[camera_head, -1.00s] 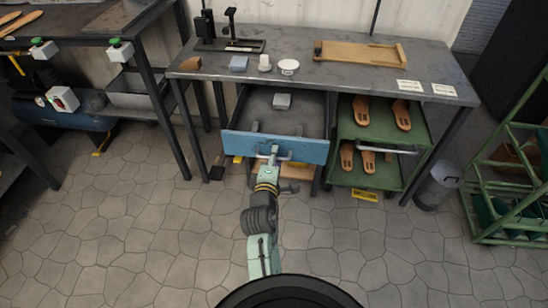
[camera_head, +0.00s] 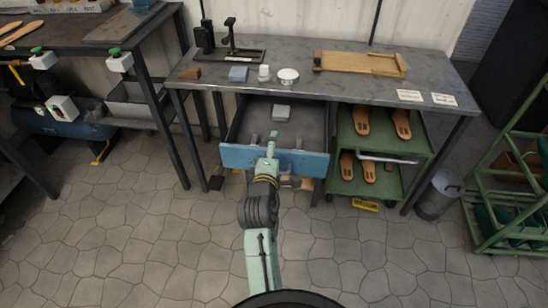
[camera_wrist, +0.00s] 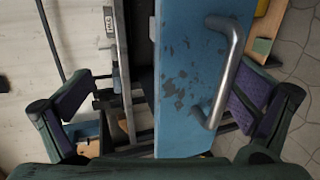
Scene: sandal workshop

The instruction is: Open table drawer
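The table drawer is pulled well out from under the workbench, and its blue front (camera_head: 306,164) faces me in the head view. Its inside is open to view and holds a small grey block (camera_head: 281,113). My gripper (camera_head: 270,145) is at the top edge of the drawer front, near its middle. In the wrist view my gripper (camera_wrist: 165,100) is open, its fingers wide apart on either side of the scratched blue front (camera_wrist: 180,85). The metal handle (camera_wrist: 231,70) is close to the right finger. I cannot tell whether they touch.
The workbench (camera_head: 350,82) carries a wooden tray (camera_head: 357,63), a black stand and small items. A green cart (camera_head: 390,185) with sandals stands right of the drawer. A bin (camera_head: 437,196) and green rack are farther right. The floor in front is clear.

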